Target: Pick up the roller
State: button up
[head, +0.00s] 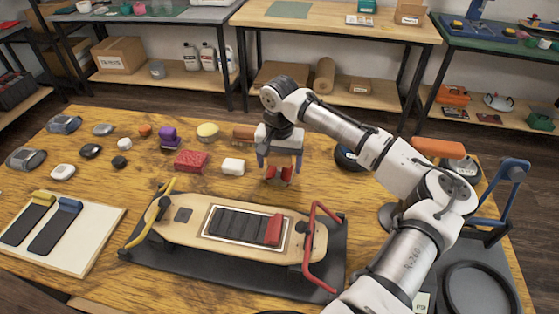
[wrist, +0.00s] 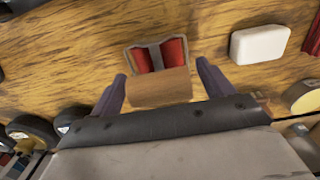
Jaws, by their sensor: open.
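What I take for the roller lies on the wooden table below my gripper. In the wrist view its wooden block-like part (wrist: 160,88) is between my fingers, with two red pieces (wrist: 175,52) in a grey frame beyond it. In the head view its red parts (head: 287,174) show under the fingers, and the rest is mostly hidden by my gripper. My gripper (head: 280,168) points down, with its fingers apart on either side of the roller. In the wrist view the gripper (wrist: 165,82) shows a gap at each side of the wooden part.
A skateboard (head: 180,238) on a dark mat stands in front, with a red bar (head: 312,240) at its right. A white block (head: 232,166) and a red box (head: 192,161) lie left of my gripper. A brown cylinder (head: 243,133) lies behind it.

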jog(key=shift+c, duration=0.3)
jog(key=c, duration=1.1)
notch_tip(320, 180, up, 20)
jog(key=shift+r+b, duration=0.1)
jog(key=shift+b, duration=0.25)
